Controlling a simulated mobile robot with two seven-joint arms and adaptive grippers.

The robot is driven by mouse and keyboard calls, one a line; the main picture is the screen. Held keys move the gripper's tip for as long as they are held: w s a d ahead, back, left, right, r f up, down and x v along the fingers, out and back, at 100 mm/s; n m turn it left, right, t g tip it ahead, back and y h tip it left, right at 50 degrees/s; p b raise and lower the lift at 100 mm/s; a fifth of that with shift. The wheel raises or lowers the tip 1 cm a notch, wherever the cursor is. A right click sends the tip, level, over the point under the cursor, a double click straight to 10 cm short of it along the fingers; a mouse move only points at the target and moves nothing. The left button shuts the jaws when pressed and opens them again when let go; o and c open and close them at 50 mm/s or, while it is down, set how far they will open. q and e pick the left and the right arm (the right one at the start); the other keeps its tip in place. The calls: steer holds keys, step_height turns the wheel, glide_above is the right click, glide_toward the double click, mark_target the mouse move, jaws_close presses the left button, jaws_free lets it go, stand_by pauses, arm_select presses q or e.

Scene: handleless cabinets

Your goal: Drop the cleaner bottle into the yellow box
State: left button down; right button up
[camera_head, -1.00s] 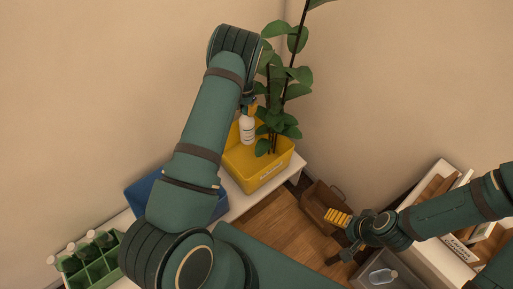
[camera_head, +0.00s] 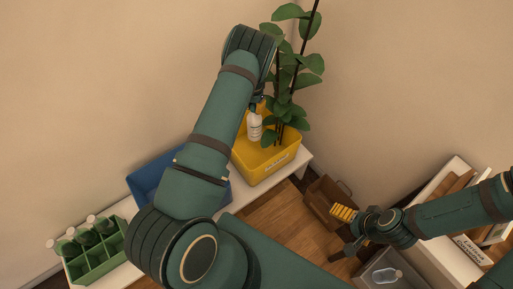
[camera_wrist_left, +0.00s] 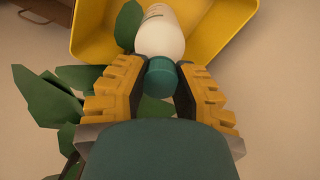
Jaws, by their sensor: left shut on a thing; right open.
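The cleaner bottle (camera_head: 254,127) is white with a green cap. It hangs upright above or just inside the opening of the yellow box (camera_head: 266,174), which stands on a white shelf; I cannot tell its exact height. My left gripper (camera_wrist_left: 160,76) is shut on the green cap of the bottle, whose white body (camera_wrist_left: 160,38) shows beyond the fingers in the left wrist view, against the yellow box (camera_wrist_left: 222,35). My right gripper (camera_head: 341,236) is open and empty, near the brown box on the right, away from the bottle.
A leafy plant (camera_head: 284,84) rises at the yellow box, close to my left gripper. A blue bin (camera_head: 147,180) and a green crate (camera_head: 99,266) with bottles stand to the left. A brown box (camera_head: 318,204) and a grey bin (camera_head: 368,277) are at the right.

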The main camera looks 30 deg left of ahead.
arm_select(q)
steer(key=c, duration=0.8)
jaws_free()
steer(key=shift+o, duration=0.2)
step_height(320, 180, up, 12)
